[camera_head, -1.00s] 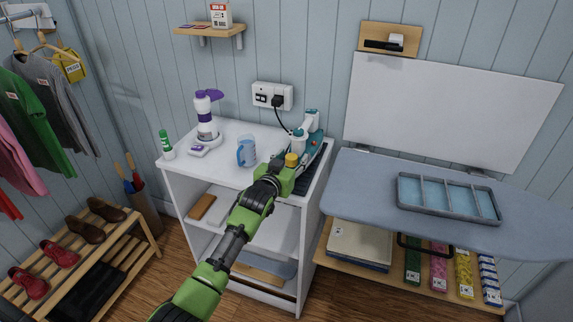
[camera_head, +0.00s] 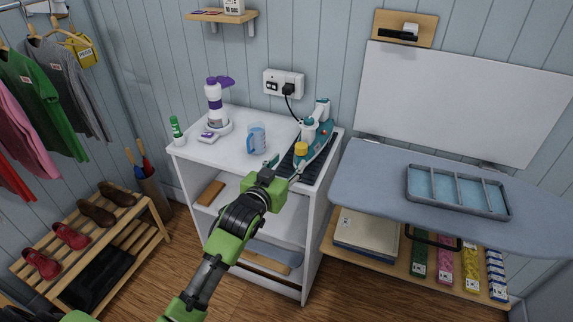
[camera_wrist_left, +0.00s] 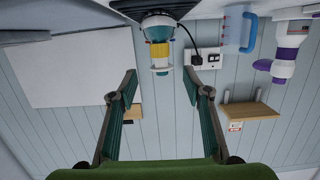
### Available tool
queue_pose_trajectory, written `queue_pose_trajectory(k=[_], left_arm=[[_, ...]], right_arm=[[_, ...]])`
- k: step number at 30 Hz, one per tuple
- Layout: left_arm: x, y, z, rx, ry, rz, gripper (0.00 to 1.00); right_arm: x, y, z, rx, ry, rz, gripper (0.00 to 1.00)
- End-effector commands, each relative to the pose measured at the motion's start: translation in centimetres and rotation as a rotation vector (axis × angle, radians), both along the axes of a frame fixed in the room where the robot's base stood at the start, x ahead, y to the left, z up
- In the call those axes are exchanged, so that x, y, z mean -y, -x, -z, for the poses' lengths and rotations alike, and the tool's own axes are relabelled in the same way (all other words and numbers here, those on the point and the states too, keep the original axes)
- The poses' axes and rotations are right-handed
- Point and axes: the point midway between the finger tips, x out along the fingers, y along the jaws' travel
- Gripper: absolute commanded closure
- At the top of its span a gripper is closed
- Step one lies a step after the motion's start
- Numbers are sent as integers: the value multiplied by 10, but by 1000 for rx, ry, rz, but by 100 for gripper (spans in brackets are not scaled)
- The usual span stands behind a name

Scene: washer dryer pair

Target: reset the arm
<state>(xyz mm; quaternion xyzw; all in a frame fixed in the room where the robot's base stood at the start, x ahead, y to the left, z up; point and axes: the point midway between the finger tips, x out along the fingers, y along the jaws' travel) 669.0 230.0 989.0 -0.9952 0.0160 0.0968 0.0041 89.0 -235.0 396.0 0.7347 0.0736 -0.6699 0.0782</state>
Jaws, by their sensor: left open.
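My left arm reaches up from the bottom of the head view. Its green left gripper (camera_head: 282,172) is open and empty in front of the white cabinet's top front edge. In the left wrist view, which is upside down, the two fingers (camera_wrist_left: 160,82) stand wide apart with nothing between them. A teal and white iron (camera_head: 318,132) with a yellow cap stands on a dark ribbed rest (camera_head: 312,168) on the cabinet, beyond the gripper. The iron also shows in the wrist view (camera_wrist_left: 158,30), past the fingertips. My right gripper is in neither view.
An ironing board (camera_head: 370,180) with a divided tray (camera_head: 458,208) is at right. A shoe rack (camera_head: 120,240) stands at left.

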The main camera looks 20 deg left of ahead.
Motion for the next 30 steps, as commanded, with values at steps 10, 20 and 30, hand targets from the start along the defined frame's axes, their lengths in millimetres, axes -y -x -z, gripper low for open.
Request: queue_pose_trajectory(k=[10, 20, 30], left_arm=[[0, 0, 0, 0, 0, 0, 55], [1, 22, 129, -201, -24, 5, 55], [1, 133, 344, -557, -72, 30, 55]], right_arm=[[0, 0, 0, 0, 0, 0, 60], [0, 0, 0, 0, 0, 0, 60], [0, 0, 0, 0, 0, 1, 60]])
